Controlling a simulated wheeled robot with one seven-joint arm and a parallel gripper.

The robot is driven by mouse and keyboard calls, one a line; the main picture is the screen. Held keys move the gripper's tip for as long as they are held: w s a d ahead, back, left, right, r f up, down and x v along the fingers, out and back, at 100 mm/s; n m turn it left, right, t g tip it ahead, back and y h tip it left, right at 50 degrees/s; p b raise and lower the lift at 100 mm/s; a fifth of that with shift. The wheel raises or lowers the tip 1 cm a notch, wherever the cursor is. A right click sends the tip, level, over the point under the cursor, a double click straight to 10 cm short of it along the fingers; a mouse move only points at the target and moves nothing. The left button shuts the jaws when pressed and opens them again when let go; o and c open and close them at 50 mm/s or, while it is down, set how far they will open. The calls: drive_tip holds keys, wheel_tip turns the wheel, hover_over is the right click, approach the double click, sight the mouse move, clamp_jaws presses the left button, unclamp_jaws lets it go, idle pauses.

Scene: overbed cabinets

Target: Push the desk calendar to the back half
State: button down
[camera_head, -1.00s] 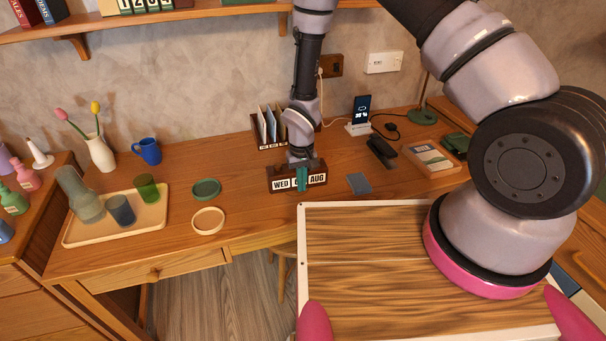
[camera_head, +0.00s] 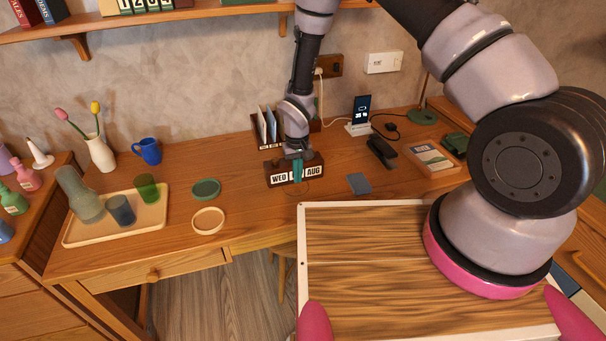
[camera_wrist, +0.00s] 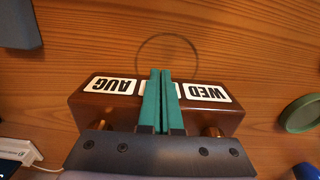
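The desk calendar (camera_head: 279,179) is a dark brown block with white cards reading WED and AUG. It stands upright on the wooden desk (camera_head: 240,170), and in the wrist view the calendar (camera_wrist: 207,107) appears upside down. My gripper (camera_head: 297,178) comes down at the calendar's middle, on its front side. In the wrist view the green fingers of my gripper (camera_wrist: 161,72) are together, with only a thin line between them, and nothing is held. They cover the calendar's middle card. Whether they touch its face is hard to tell.
A letter rack (camera_head: 257,134) stands close behind the calendar. A grey pad (camera_head: 358,183) lies to the right, with a stapler-like black object (camera_head: 381,152) beyond it. A green lid (camera_head: 206,188) and a pale ring (camera_head: 208,221) lie left. A phone (camera_head: 361,109) stands at the back.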

drive_tip(key=shift+w, duration=0.15)
drive_tip(key=shift+w+a, duration=0.25)
drive_tip(key=shift+w, duration=0.5)
drive_tip(key=shift+w+a, duration=0.2)
drive_tip(key=shift+w, duration=0.6)
drive_tip(key=shift+w+a, duration=0.25)
drive_tip(key=shift+w, duration=0.5)
drive_tip(key=shift+w+a, duration=0.25)
drive_tip(key=shift+w, duration=0.55)
drive_tip(key=shift+w+a, duration=0.2)
drive_tip(key=shift+w, duration=0.6)
drive_tip(key=shift+w+a, duration=0.25)
drive_tip(key=shift+w, duration=0.55)
drive_tip(key=shift+w+a, duration=0.3)
drive_tip(key=shift+w, duration=0.65)
drive_tip(key=shift+s+d, duration=0.25)
drive_tip(key=shift+s, duration=0.5)
drive_tip(key=shift+s+d, duration=0.2)
drive_tip(key=shift+s, duration=0.55)
